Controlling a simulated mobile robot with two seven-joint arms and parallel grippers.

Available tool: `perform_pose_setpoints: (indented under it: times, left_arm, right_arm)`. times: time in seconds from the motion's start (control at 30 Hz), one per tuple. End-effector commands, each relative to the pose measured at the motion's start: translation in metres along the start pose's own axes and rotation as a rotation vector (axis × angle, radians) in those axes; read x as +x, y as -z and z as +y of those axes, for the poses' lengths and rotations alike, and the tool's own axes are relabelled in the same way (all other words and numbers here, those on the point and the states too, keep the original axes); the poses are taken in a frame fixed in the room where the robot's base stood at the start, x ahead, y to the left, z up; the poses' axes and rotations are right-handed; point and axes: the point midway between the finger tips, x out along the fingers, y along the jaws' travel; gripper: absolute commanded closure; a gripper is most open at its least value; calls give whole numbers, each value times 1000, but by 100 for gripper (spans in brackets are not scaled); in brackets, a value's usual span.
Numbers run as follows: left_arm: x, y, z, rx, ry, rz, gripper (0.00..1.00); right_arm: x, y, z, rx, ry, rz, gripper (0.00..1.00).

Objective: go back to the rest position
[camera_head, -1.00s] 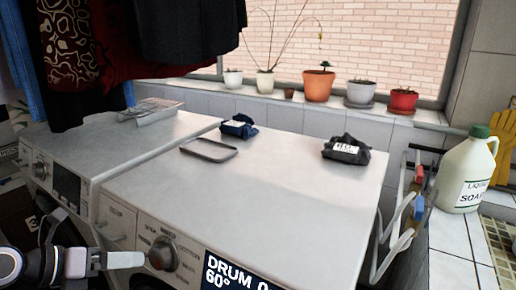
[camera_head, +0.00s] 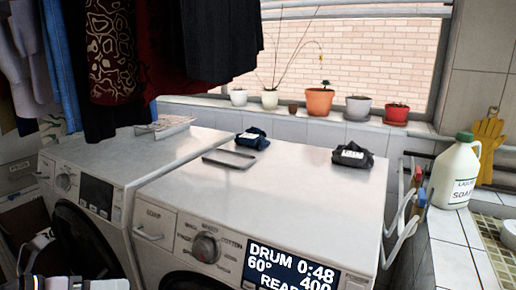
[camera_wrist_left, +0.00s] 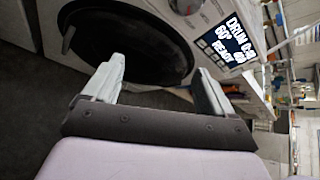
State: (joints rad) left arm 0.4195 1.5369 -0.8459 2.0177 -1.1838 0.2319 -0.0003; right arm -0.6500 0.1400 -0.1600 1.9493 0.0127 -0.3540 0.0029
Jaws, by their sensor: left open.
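My left gripper (camera_wrist_left: 163,82) is open in the left wrist view, with its two pale fingers apart and nothing between them. Behind the fingers are the dark round door (camera_wrist_left: 125,35) and the lit display (camera_wrist_left: 228,40) of a washing machine. In the head view only parts of my left arm show at the bottom left edge, low in front of the left machine, and its fingers cannot be made out there. My right gripper is in neither view.
Two white washing machines (camera_head: 290,190) stand side by side. On top are a dark tray (camera_head: 229,159), two dark cloth bundles (camera_head: 253,138) (camera_head: 352,155) and a wire rack (camera_head: 163,127). A soap jug (camera_head: 455,175) stands at right. Clothes (camera_head: 205,40) hang at upper left.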

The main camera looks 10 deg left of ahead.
Motion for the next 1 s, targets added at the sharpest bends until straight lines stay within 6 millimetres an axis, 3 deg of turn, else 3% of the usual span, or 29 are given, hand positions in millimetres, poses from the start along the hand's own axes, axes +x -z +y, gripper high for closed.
perform_pose_setpoints:
  times: [0.03, 0.3, 0.5, 0.77, 1.0]
  left_arm:
    - [15, 11, -12, -73, 53, -4, 14]
    - [65, 44, -58, -512, 257, -67, 14]
    - [93, 73, -74, -979, 354, -139, 14]
    - [112, 128, -58, -1646, 347, -262, 14]
    - [112, 212, -27, -2256, 215, -406, 14]
  right_arm:
    - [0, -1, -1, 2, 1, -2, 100]
    - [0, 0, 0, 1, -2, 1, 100]
    - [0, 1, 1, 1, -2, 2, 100]
    - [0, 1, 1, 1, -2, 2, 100]
    - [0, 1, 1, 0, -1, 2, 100]
